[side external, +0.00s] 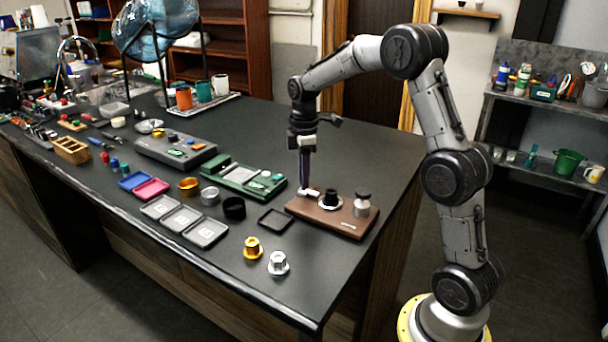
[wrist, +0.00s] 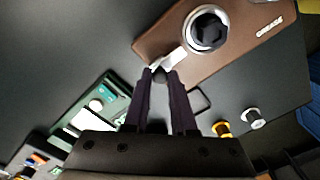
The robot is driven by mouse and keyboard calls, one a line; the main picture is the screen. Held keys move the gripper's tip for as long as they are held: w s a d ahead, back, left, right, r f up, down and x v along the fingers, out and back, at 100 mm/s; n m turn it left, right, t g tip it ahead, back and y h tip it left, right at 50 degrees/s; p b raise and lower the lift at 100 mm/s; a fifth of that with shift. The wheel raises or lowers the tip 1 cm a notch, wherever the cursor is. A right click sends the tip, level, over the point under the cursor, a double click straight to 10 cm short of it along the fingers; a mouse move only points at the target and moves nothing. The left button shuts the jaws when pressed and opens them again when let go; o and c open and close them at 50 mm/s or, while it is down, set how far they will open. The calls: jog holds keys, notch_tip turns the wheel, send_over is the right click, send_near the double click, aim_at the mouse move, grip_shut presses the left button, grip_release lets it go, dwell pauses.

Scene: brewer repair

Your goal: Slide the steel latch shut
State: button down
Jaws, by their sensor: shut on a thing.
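The steel latch (side external: 312,193) is a small bright piece at the left end of a brown base (side external: 340,223). In the wrist view the latch (wrist: 173,59) runs from my fingertips toward a steel ring with a black hex knob (wrist: 209,31), which stands upright on the base. My gripper (side external: 304,188) points straight down at the latch and is shut on its dark end; in the wrist view the fingertips (wrist: 159,76) close around this end. The fingers hide part of it. I cannot tell whether the latch is fully shut.
A steel cylinder with a dark knob (side external: 362,206) stands on the base's right end. A green device (side external: 243,180) and an empty black tray (side external: 275,219) lie to the left. Gold (side external: 253,248) and silver (side external: 278,263) flanged parts stand in front.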

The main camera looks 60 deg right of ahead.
aim_at(312, 192)
dwell(0.3)
jog(key=shift+s, duration=1.25)
jog(key=c, duration=0.7)
grip_release()
jog(key=shift+c, duration=0.2)
notch_tip(312, 192, up, 14)
jog(key=shift+a, duration=0.1)
